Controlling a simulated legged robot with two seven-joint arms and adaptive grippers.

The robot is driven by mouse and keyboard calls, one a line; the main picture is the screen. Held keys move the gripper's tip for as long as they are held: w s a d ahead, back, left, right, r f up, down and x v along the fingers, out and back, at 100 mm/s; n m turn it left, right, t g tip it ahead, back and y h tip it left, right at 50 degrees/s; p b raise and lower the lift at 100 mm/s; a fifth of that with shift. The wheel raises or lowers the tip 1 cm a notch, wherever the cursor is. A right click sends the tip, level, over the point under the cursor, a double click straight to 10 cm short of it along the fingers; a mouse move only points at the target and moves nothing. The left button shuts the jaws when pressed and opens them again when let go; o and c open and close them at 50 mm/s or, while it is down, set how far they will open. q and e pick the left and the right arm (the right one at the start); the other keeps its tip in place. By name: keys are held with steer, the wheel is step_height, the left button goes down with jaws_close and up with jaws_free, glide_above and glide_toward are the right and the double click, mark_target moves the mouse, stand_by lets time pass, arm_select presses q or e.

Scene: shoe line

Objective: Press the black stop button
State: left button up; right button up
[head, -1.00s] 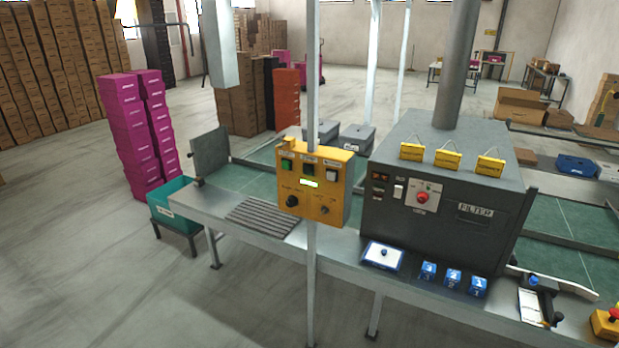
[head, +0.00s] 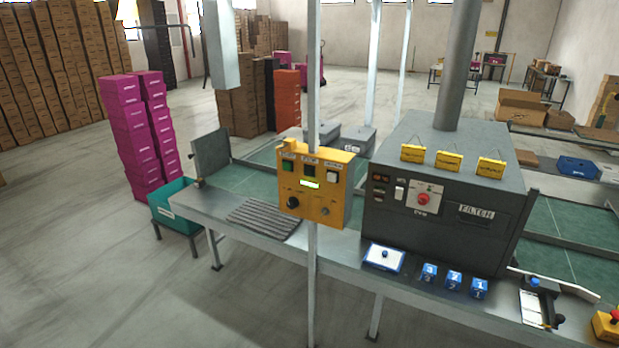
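A yellow control box (head: 316,198) is mounted on a thin grey post in front of the bench. Along its top is a row of buttons: a green one (head: 288,166) at left, a black one (head: 309,169) in the middle and a white one (head: 332,177) at right. Below them are a lit green display (head: 310,184), a black knob (head: 292,203) and a smaller knob (head: 325,211). The button labels are too small to read. Neither of my grippers shows in the head view.
A metal bench (head: 350,262) runs behind the post, with a grey machine (head: 450,165) on it, blue numbered blocks (head: 454,281) and a white tray (head: 383,257). A yellow box with a red button (head: 609,325) sits at lower right. Floor at left front is clear.

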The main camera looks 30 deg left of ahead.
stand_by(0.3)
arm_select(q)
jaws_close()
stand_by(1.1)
